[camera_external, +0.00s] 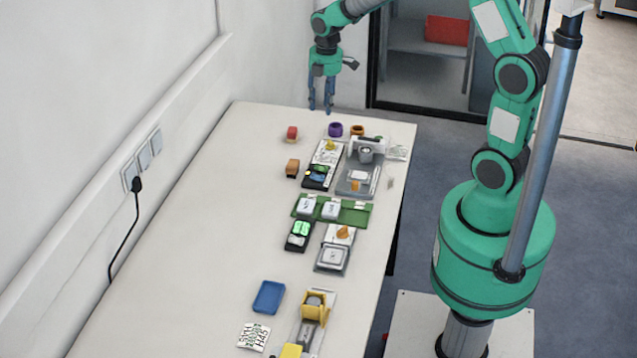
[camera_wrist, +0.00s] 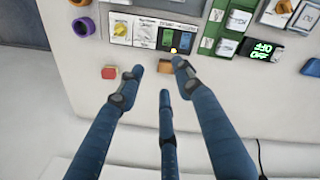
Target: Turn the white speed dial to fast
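My gripper (camera_external: 321,107) hangs above the far end of the table, pointing down. Its blue fingers are spread apart and empty in the wrist view (camera_wrist: 160,78). A white panel with a yellow knob (camera_external: 330,146) lies on the table, in front of the gripper in the external view; this knob also shows in the wrist view (camera_wrist: 121,28). Another white panel with an orange knob (camera_external: 343,232) lies nearer the middle. I cannot single out a clearly white dial, and the panel lettering is too small to read.
A red block (camera_external: 292,132), a brown block (camera_external: 292,168) and a purple ring (camera_external: 335,129) lie near the panels. A green tray (camera_external: 358,213) holds white pieces. A blue tray (camera_external: 268,297) and a yellow device (camera_external: 314,306) stand nearer. The table's left side is clear.

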